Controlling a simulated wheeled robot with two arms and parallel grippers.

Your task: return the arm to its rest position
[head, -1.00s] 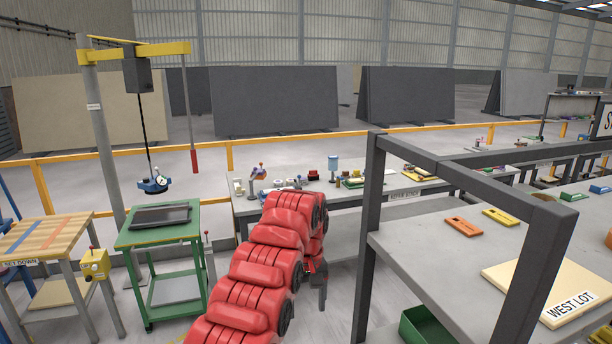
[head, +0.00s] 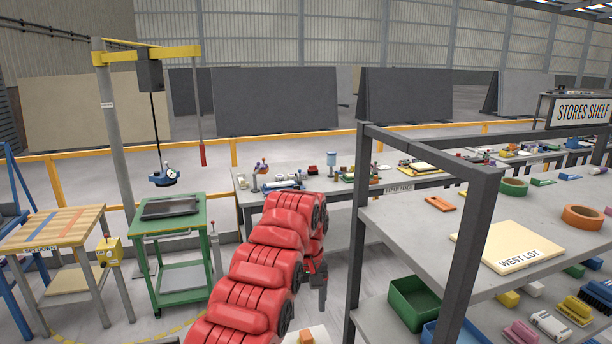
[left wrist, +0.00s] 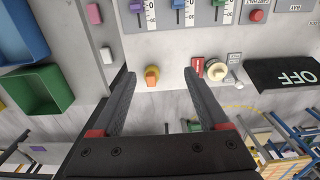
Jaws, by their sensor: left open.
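My left arm (head: 262,265), red and ribbed, rises from the bottom middle of the head view and is bent. My left gripper (head: 321,292) hangs dark and small at its right side, partly hidden by the arm. In the left wrist view the left gripper (left wrist: 160,75) has its two black fingers wide apart, with nothing between them. A grey panel and floor lie beyond the fingers. My right gripper is in neither view.
A stores shelf (head: 400,225) stands close on the right, its dark post near my arm. A green table (head: 205,220) and a wooden-topped table (head: 50,232) stand left. A grey panel (left wrist: 165,45) with sliders and buttons shows in the wrist view.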

